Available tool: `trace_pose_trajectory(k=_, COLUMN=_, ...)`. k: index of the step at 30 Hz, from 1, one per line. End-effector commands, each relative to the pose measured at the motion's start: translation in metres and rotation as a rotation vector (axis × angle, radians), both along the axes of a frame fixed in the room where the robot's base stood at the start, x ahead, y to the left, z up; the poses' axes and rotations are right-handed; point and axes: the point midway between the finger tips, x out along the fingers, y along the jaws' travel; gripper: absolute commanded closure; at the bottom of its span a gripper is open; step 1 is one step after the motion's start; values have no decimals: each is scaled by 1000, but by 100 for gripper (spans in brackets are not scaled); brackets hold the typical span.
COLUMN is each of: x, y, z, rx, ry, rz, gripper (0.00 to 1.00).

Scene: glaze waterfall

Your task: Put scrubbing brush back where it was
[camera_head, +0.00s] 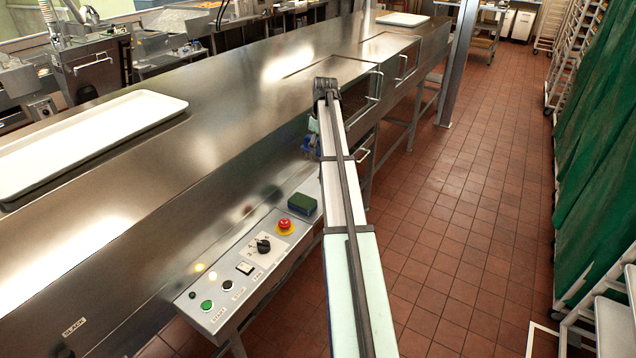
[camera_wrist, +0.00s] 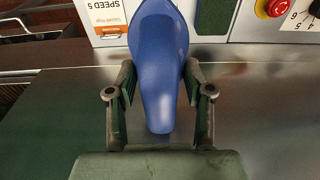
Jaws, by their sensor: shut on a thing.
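The scrubbing brush shows in the wrist view as a smooth blue body (camera_wrist: 160,60) tapering toward my gripper. My gripper (camera_wrist: 158,80) is shut on it, one finger on each side. No bristles show. The far end of the brush runs past the top edge of the wrist view. In the head view a small blue part of the brush (camera_head: 309,146) shows beside my arm, by the side of the steel machine; most of my gripper is hidden there. Whether the brush touches the panel or is held above it, I cannot tell.
A control panel (camera_head: 229,292) with knobs and a red stop button (camera_head: 284,224) lies along the machine's side. A green sponge-like block (camera_head: 302,204) sits at its far end. A white tray (camera_head: 80,140) lies on the steel top (camera_head: 250,100). The tiled aisle (camera_head: 460,220) at right is clear.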

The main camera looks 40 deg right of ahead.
Motion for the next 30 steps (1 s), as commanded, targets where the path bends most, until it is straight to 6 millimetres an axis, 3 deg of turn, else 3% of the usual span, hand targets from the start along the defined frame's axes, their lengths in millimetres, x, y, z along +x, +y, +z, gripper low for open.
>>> trace_pose_trajectory(k=6, x=-1, y=1, z=-53, rx=2, ry=4, rz=-1, gripper=81)
trace_pose_trajectory(k=12, x=-1, y=1, z=-93, rx=1, ry=3, rz=-1, gripper=81)
trace_pose_trajectory(k=23, x=0, y=0, z=-120, rx=1, ry=1, rz=-1, gripper=81)
trace_pose_trajectory(k=30, x=0, y=0, z=-150, rx=0, ry=0, rz=-1, gripper=81)
